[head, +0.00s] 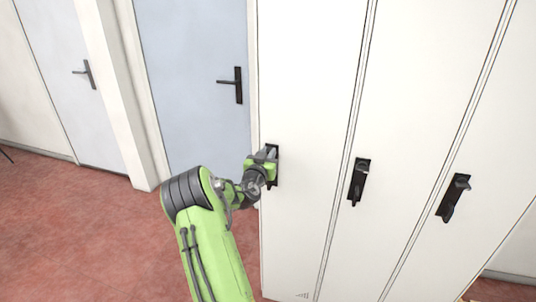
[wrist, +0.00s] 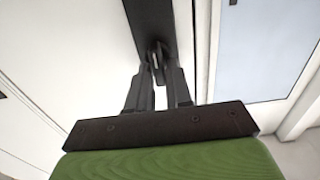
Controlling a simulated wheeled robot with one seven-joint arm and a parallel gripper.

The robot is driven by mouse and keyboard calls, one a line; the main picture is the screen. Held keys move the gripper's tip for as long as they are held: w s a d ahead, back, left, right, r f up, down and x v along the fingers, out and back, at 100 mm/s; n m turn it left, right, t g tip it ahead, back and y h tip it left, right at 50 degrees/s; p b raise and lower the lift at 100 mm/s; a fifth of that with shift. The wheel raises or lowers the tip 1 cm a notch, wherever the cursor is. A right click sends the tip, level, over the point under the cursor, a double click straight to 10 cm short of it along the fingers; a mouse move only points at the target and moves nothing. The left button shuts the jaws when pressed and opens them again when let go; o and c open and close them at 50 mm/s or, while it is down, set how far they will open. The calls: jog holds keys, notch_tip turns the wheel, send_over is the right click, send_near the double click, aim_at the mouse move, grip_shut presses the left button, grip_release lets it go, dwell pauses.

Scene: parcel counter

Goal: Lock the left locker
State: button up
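The left locker (head: 305,80) is the leftmost of three tall white lockers in the head view, and its door looks closed. Its black lock plate (head: 275,154) is partly hidden behind my gripper (head: 266,163). In the wrist view the dark plate (wrist: 148,18) stands ahead, with a small dark turn handle (wrist: 155,55) at its lower part. My gripper (wrist: 158,72) reaches it with its two fingers close together, one on each side of the handle, and looks shut on it. The exact contact is hard to see.
The middle locker's handle (head: 358,180) and the right locker's handle (head: 453,197) are to the right. A blue door (head: 195,60) with a black lever (head: 238,85) is just left of the lockers. Another door (head: 75,110) is farther left. The red floor (head: 110,230) is clear.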

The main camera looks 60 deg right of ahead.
grip_shut()
jog(key=shift+w+a+f+n+p, duration=0.1)
jog(key=shift+w+f+n+p, duration=0.1)
jog(key=shift+n, duration=2.75)
jog(key=shift+w+f+n+p, duration=0.1)
jog(key=shift+w+n, duration=0.15)
jog(key=shift+n, duration=2.75)
jog(key=shift+w+a+f+n+p, duration=0.1)
jog(key=shift+w+n+p, duration=0.1)
jog(key=shift+n, duration=2.75)
jog(key=shift+o, duration=2)
grip_release()
jog(key=shift+d+f, duration=0.1)
jog(key=shift+f, duration=0.1)
